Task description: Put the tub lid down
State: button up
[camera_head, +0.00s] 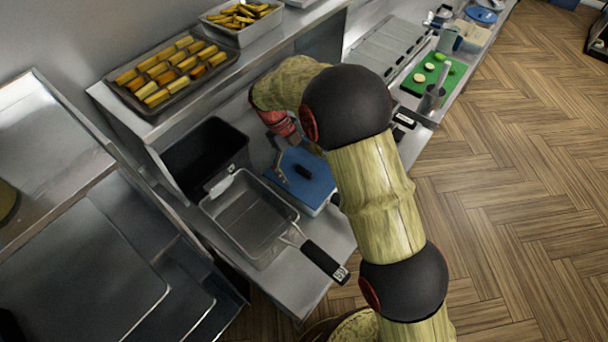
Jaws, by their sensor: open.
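A blue tub lid (312,187) lies flat on top of a pale tub (321,209) on the steel counter, with a dark handle (302,171) on its top. My gripper (287,170) is open just above the lid's left part, close to the handle. My arm comes over from the right and hides the lid's right side. I cannot tell whether a fingertip touches the lid.
A black bin (205,157) stands to the left. A green board (431,76) lies farther back on the right.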

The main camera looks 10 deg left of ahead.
jog(key=shift+s+d+f, duration=0.1)
jog(key=shift+d+f, duration=0.1)
jog(key=shift+f, duration=0.2)
jog(key=shift+c, duration=0.5)
